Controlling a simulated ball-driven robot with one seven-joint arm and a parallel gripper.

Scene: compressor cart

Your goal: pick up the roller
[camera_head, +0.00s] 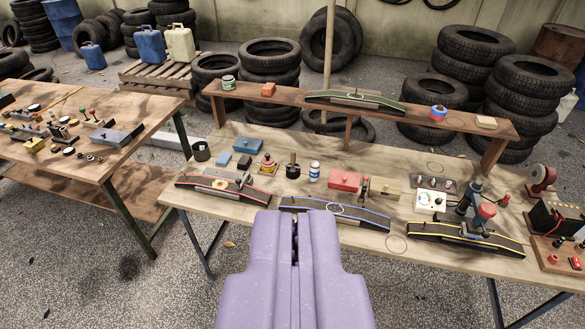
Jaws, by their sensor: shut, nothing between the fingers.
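My purple gripper (295,225) is shut and empty, its tips in front of the near edge of the wooden workbench (270,148). I cannot make out for certain which small thing is the roller. A small upright tool (364,186) stands right of a red box (345,180), behind the blue-edged ramp (335,209). Another small dark tool (243,180) is at the red-edged ramp (218,186) on the left. Both are too small to tell apart clearly. My gripper is apart from them and hides part of the bench's front.
A raised shelf (390,109) crosses the bench's back and bears a green-edged ramp (356,99). A yellow-edged ramp (465,237) and a red-topped device (483,214) stand at the right. A second table (120,150) with small parts stands left. Stacked tyres (475,55) are behind.

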